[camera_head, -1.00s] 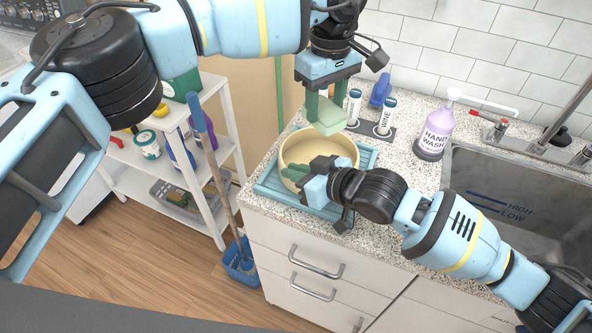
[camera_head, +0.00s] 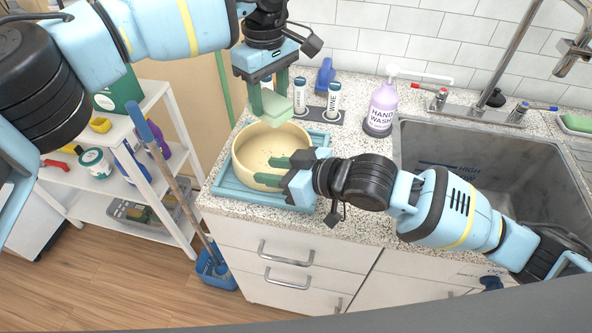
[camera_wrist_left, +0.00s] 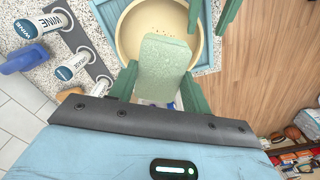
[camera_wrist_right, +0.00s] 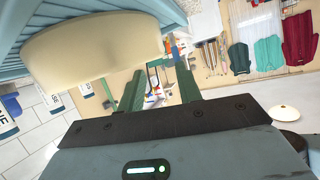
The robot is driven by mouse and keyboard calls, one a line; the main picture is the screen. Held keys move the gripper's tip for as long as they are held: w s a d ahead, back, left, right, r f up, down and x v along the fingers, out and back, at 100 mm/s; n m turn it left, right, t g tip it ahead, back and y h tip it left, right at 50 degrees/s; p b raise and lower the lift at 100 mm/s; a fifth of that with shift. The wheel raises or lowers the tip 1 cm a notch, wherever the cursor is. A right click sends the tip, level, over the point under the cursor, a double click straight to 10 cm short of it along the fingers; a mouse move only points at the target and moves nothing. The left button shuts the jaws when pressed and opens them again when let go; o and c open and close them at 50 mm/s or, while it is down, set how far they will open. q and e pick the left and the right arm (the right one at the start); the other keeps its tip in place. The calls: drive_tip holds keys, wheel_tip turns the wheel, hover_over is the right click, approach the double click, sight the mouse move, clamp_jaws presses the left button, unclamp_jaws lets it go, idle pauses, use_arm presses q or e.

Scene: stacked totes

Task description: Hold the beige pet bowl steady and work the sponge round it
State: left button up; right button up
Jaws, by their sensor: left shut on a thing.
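The beige pet bowl (camera_head: 243,165) stands upright in a blue tray (camera_head: 225,184) on the counter, with dark specks inside. It also shows in the left wrist view (camera_wrist_left: 124,38) and, from the side, in the right wrist view (camera_wrist_right: 90,55). My left gripper (camera_head: 268,100) is shut on the pale green sponge (camera_head: 272,110), above the bowl's far side. The sponge shows between its fingers in the left wrist view (camera_wrist_left: 163,68). My right gripper (camera_head: 278,171) is open and empty at the bowl's near right side, its fingers apart; whether they touch the bowl is unclear.
A hand wash bottle (camera_head: 381,108) and the sink (camera_head: 480,160) are to the right. A shelf (camera_head: 150,150), a mop handle (camera_head: 165,150) and a blue bucket (camera_head: 213,268) are left.

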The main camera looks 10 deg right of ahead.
drive_tip(key=v, duration=0.6)
use_arm(q)
drive_tip(key=shift+s, duration=0.1)
idle(0.3)
